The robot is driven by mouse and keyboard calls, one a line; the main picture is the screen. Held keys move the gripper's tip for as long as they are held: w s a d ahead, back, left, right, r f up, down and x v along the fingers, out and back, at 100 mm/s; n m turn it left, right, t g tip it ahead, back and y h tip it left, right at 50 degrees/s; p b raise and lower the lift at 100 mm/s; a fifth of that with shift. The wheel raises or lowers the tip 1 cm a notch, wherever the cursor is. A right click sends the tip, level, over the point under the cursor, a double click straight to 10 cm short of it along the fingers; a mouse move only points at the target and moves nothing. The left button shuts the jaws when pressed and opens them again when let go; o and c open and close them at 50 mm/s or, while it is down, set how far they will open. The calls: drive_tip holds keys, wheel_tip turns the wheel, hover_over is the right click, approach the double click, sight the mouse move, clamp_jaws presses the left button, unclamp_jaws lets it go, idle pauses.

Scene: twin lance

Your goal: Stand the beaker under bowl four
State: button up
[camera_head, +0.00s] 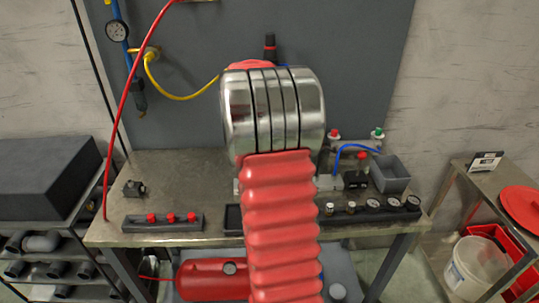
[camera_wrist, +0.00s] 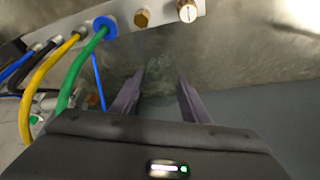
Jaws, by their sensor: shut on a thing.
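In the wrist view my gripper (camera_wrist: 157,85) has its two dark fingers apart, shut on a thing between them. That thing is see-through and hardly shows; I take it to be the beaker. Its rim and base cannot be made out. In the head view my arm covers the middle of the bench and hides the gripper. I cannot pick out bowl four in either view. A pale manifold block (camera_wrist: 120,28) with hoses and brass fittings runs above and left of the fingers in the wrist view.
The metal bench (camera_head: 165,170) carries a strip with red knobs (camera_head: 165,221), a row of gauges and knobs (camera_head: 370,207) and a grey open box (camera_head: 389,174). A red tank (camera_head: 213,280) lies below. A side table (camera_head: 485,180) stands right. Bare bench shows at left.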

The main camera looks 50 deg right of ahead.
drive_tip(key=shift+f, duration=0.35)
drive_tip(key=w+d+f, duration=0.1)
drive_tip(key=d+f, duration=0.1)
drive_tip(key=d, duration=0.1)
drive_tip(key=w+d+f, duration=0.1)
drive_tip(key=d, duration=0.3)
drive_tip(key=w+d+f, duration=0.1)
drive_tip(key=d+f, duration=0.1)
drive_tip(key=d, duration=0.1)
drive_tip(key=shift+w+d+f, duration=0.15)
drive_tip(key=shift+w+f, duration=0.05)
drive_tip(key=shift+f, duration=0.1)
drive_tip(key=shift+d, duration=0.1)
drive_tip(key=shift+w+d+f, duration=0.1)
drive_tip(key=shift+d+f, duration=0.05)
drive_tip(key=shift+d, duration=0.1)
drive_tip(key=shift+w+d+f, duration=0.2)
drive_tip(key=shift+d+f, duration=0.3)
drive_tip(key=shift+d, duration=0.1)
drive_tip(key=shift+w+d+f, duration=0.2)
drive_tip(key=shift+d+f, duration=0.3)
drive_tip(key=shift+d, duration=0.05)
